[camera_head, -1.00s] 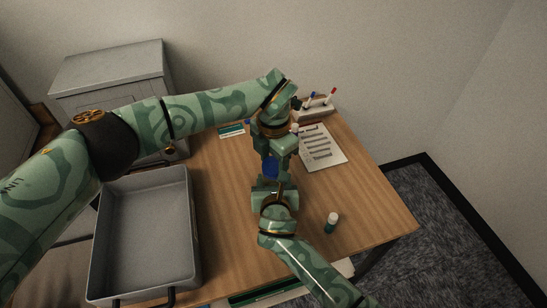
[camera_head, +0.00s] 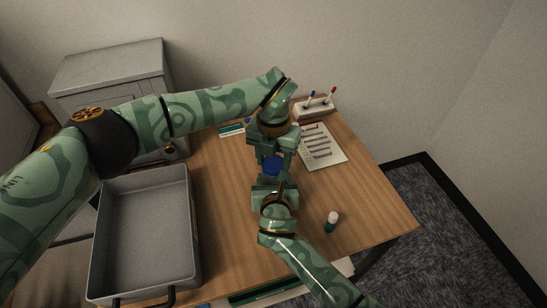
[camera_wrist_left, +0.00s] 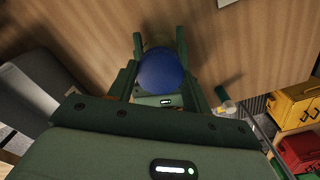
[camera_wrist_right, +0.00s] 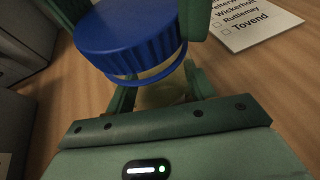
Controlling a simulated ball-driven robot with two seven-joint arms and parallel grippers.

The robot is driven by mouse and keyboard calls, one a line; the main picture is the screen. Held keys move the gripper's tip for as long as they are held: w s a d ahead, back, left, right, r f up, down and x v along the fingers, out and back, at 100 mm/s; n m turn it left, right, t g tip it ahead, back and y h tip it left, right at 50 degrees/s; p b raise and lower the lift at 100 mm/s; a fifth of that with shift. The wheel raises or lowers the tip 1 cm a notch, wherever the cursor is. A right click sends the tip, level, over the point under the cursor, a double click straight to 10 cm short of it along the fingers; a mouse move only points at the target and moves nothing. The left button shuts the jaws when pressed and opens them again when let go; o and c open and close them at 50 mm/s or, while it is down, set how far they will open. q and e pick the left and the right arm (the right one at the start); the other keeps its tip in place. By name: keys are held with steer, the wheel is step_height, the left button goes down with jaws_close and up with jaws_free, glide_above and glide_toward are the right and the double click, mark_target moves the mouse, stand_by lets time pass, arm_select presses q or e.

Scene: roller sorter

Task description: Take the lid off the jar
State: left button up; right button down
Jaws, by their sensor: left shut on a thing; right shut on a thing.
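The jar's blue ribbed lid (camera_head: 272,166) is between my two grippers over the middle of the desk. It also shows in the left wrist view (camera_wrist_left: 160,76) and large in the right wrist view (camera_wrist_right: 130,32). My left gripper (camera_head: 274,158) comes from above and is shut on the lid, one finger on each side. My right gripper (camera_head: 272,184) is lower and nearer, shut on the jar body. The yellowish jar (camera_wrist_right: 163,95) shows only partly below the lid in the right wrist view; fingers hide the rest. I cannot tell whether lid and jar are apart.
A deep grey tray (camera_head: 147,230) stands at the left. A small green bottle with a white cap (camera_head: 332,221) stands at the right. Behind are a printed list (camera_head: 322,147), a pen holder (camera_head: 314,109) and a card (camera_head: 231,130). Wood to the right is mostly clear.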

mark_target(274, 163)
arm_select(q)
steer(key=shift+r, duration=0.25)
steer(key=shift+r, duration=0.85)
steer(key=shift+r, duration=2.05)
arm_select(e)
steer(key=shift+c, duration=2.3)
jaws_free()
